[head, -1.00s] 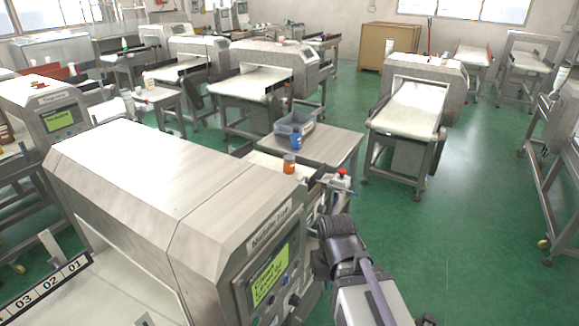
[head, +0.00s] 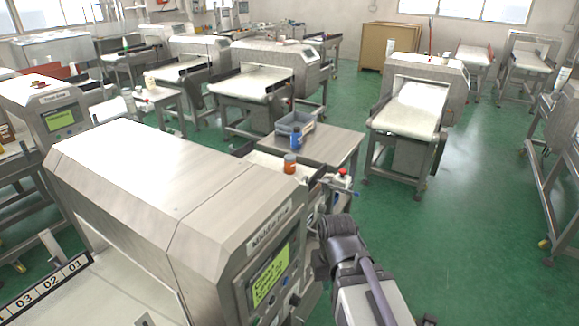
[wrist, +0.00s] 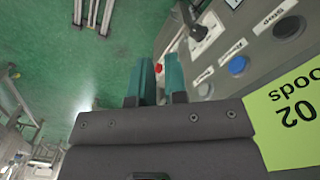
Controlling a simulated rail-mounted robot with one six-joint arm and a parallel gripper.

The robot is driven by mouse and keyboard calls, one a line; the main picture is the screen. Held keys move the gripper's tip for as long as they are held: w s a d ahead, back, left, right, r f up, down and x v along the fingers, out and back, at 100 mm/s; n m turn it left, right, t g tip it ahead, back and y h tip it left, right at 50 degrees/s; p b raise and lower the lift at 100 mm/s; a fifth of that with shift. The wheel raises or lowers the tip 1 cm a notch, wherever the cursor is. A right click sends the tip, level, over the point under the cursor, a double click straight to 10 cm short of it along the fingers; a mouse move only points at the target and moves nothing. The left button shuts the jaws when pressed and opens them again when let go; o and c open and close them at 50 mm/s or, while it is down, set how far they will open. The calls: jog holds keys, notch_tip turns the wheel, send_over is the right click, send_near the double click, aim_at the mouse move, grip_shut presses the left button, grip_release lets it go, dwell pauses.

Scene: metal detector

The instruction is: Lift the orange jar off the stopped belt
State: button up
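The orange jar (head: 290,164) stands upright on the end of the white belt (head: 263,160), just beyond the big steel metal detector (head: 150,185) in the head view. My gripper is hidden behind my own wrist in the head view, near the detector's control panel. In the wrist view its two teal fingers (wrist: 160,82) are apart with a narrow empty gap. The jar does not show in the wrist view, so the gripper is away from it.
A steel table (head: 325,147) behind the belt holds a grey bin (head: 295,122) and a blue bottle (head: 296,139). A red button (head: 343,172) sits right of the jar. The control panel (wrist: 245,55) is close to the fingers. Green floor is open at right.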

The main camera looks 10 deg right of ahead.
jog(key=o, duration=1.4)
